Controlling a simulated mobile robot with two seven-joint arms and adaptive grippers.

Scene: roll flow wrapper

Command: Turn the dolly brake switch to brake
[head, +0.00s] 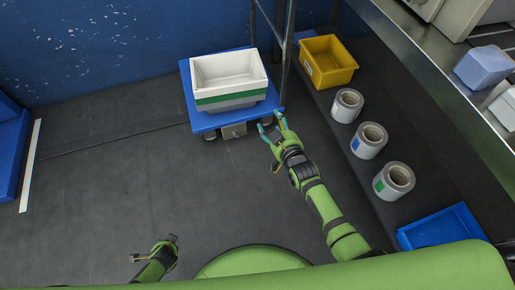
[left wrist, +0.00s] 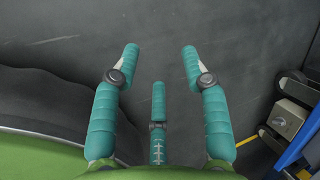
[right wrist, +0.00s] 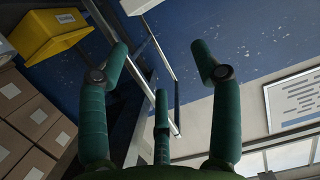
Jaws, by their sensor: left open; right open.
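The blue dolly (head: 206,124) stands on the floor by the blue wall and carries a stack of tubs. A small grey box (head: 234,131), likely the brake switch housing, sits under its front edge; a grey box also shows at the right of the left wrist view (left wrist: 287,118). Its switch position is too small to tell. My right gripper (head: 271,122) is open and empty, close to the dolly's right front corner; I cannot tell if it touches. In the right wrist view its fingers point toward the wall. My left gripper (head: 154,247) is open and empty, low over bare floor.
A white tub (head: 228,72) tops the stack. A metal frame post (head: 288,50) rises right of the dolly. A yellow bin (head: 328,62), several film rolls (head: 368,140) and a blue tray (head: 440,228) line the right side. The floor left and front is clear.

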